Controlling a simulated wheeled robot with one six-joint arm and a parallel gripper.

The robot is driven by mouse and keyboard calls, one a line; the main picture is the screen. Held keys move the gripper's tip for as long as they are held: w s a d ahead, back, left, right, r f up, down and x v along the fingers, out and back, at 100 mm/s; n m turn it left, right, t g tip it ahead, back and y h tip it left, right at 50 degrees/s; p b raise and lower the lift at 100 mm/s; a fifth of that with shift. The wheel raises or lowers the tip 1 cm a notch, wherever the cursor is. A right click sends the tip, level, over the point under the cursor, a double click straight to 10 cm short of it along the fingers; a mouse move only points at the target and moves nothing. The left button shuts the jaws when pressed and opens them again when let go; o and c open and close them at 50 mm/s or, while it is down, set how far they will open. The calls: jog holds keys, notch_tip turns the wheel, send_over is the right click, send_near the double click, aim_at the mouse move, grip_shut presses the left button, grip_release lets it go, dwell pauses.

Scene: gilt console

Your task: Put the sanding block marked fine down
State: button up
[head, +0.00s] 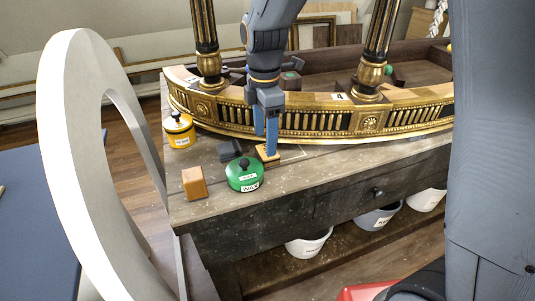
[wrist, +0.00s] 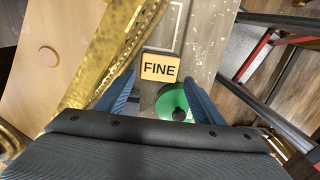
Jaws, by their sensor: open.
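The sanding block marked FINE (wrist: 160,67) shows in the wrist view, label facing up, just beyond and between my fingertips. In the head view the tan block (head: 264,156) lies on the bench top below my gripper, partly hidden by a finger. My gripper (head: 267,141) points down over it, with the blue fingers apart. In the wrist view, the fingers of my gripper (wrist: 162,80) are spread wide with nothing clasped between them. A thin pale outline (head: 293,153) is drawn on the bench beside the block; whether the block lies inside it I cannot tell.
The green wax pot (head: 244,176) stands close in front of the block. A dark grey block (head: 229,151), a brown block (head: 194,183) and a yellow pot (head: 179,132) are to the left. The gilt console rail (head: 320,122) runs just behind. The bench front right is clear.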

aim_at(265, 151)
jog(key=shift+a+f+p, duration=0.1)
jog(key=shift+f+p, duration=0.4)
jog(key=shift+f, duration=1.55)
jog(key=c, duration=0.9)
